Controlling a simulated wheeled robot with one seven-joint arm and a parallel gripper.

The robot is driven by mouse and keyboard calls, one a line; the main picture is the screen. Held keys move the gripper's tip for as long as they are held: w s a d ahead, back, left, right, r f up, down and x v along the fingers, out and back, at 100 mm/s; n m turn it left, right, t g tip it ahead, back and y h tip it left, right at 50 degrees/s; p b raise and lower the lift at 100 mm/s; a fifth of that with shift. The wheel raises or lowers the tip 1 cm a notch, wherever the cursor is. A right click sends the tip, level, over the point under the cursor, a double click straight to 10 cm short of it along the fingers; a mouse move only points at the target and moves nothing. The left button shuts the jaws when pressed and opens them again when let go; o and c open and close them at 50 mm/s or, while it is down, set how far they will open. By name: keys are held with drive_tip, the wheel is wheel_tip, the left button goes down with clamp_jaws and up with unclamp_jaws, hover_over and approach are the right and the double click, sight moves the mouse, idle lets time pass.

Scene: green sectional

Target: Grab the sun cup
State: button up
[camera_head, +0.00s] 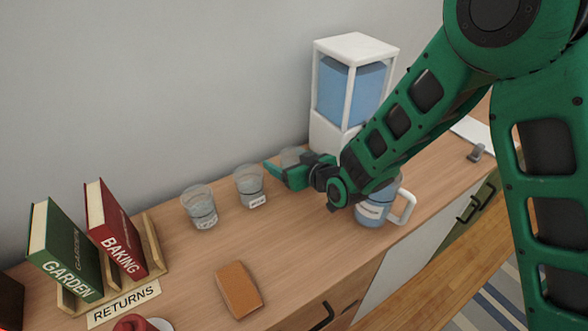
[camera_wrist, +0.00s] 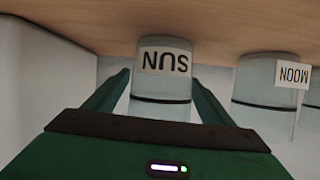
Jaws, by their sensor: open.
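The sun cup (camera_wrist: 163,85) is a clear glass with a white SUN label, upside down in the wrist view. My gripper (camera_wrist: 160,78) is open, with one finger on each side of this cup. I cannot tell whether either finger touches it. In the head view, the sun cup (camera_head: 291,155) stands on the wooden counter, mostly hidden behind my gripper (camera_head: 280,173). Only its upper part shows there.
The moon cup (camera_head: 249,188) stands close left of my gripper, and another glass (camera_head: 200,210) stands farther left. A water dispenser (camera_head: 352,90) is behind my arm. A labelled pitcher (camera_head: 372,209) stands under my wrist. A brown block (camera_head: 238,289) lies in front. Bookends with books (camera_head: 115,240) are left.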

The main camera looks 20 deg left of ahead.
drive_tip(key=shift+w+a+f, duration=0.2)
drive_tip(key=shift+w+a, duration=0.05)
drive_tip(key=shift+a, duration=0.05)
drive_tip(key=c, duration=1.1)
drive_tip(key=shift+r, duration=0.15)
